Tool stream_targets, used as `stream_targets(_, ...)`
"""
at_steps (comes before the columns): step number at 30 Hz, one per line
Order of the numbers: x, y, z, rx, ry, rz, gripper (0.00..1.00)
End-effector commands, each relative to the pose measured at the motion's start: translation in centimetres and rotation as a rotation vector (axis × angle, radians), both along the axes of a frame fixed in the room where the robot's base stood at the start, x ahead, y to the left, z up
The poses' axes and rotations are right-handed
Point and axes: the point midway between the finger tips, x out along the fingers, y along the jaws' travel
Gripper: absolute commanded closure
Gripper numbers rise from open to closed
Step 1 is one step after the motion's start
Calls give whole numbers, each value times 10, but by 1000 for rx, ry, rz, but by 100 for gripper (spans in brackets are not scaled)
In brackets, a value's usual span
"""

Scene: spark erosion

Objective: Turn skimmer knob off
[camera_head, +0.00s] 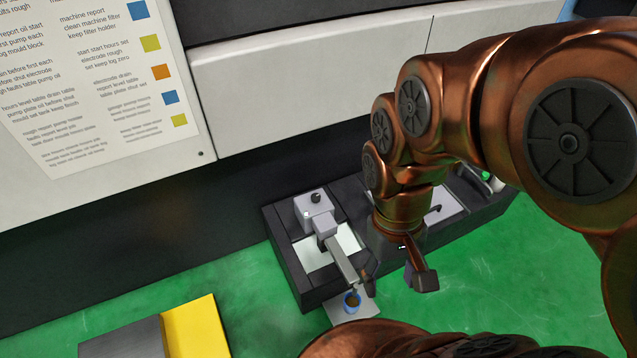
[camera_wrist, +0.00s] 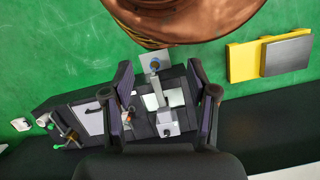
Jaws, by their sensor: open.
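The skimmer is a light grey box (camera_head: 313,212) on a dark bench, with a round black knob (camera_head: 316,198) on top and a chute (camera_head: 341,262) sloping down to the front. In the wrist view the grey box (camera_wrist: 167,117) shows between my fingers, farther off than they are. The knob's turn position is too small to read. My gripper (camera_head: 398,282) is open and empty, to the right of the chute and nearer the camera than the knob. In the wrist view my gripper (camera_wrist: 158,70) has its fingers wide apart, touching nothing that I can see.
A sink-like basin (camera_head: 444,204) lies right of the skimmer, with a green-topped item (camera_head: 486,177) beyond. A yellow and grey block (camera_head: 196,327) lies on the green floor. A pale cabinet (camera_head: 300,75) stands behind.

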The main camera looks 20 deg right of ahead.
Motion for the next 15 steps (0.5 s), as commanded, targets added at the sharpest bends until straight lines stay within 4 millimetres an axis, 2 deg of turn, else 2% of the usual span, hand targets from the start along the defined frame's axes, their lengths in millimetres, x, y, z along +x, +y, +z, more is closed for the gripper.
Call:
stream_targets(5, 43, -6, -11, -42, -18, -152, 38)
stream_targets(15, 156, -17, -43, -146, -76, -541, 38)
